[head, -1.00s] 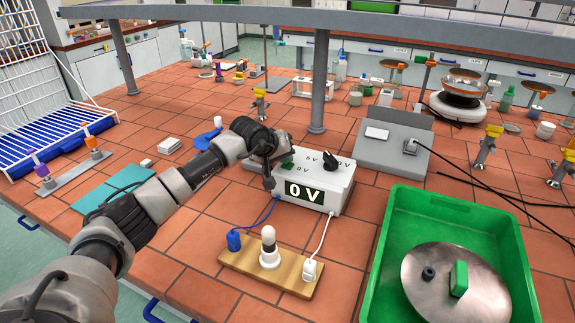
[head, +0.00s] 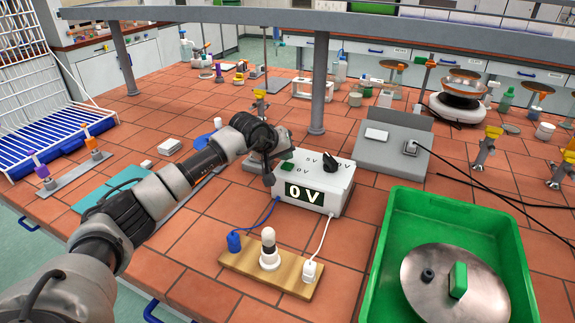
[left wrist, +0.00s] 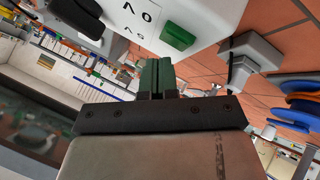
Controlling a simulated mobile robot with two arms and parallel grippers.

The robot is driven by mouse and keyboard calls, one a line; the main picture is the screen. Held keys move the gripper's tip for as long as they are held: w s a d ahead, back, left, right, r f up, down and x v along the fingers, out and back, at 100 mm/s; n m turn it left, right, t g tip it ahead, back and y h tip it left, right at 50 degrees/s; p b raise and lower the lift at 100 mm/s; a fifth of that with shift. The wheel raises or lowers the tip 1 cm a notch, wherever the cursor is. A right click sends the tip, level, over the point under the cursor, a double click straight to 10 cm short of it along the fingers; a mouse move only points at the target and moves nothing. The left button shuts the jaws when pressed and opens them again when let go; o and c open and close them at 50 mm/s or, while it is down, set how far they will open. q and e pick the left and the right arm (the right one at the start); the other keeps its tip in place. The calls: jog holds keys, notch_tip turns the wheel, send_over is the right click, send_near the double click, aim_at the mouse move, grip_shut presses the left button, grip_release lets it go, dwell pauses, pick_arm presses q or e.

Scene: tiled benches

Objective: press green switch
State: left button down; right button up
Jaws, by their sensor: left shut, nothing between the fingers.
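The green switch (head: 287,167) is a small green block on the top left of a white power supply box (head: 335,180) whose display reads 0 V. It also shows in the left wrist view (left wrist: 177,36), above and slightly right of the fingers. My left gripper (head: 268,179) points down beside the box's left end, close to the switch. Its fingers (left wrist: 157,72) are shut with nothing between them. My right gripper is not in view.
A wooden board (head: 247,262) with a white lamp (head: 269,248) stands in front of the box, joined by a blue and a white cable. A green tray (head: 400,225) holding a metal lid (head: 425,290) is at right. A grey post (head: 319,90) rises behind the box.

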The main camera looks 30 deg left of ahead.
aim_at(285, 165)
pick_arm(q)
jog(key=shift+r, duration=0.1)
jog(key=shift+r+p, duration=1.15)
jog(key=shift+r, duration=1.3)
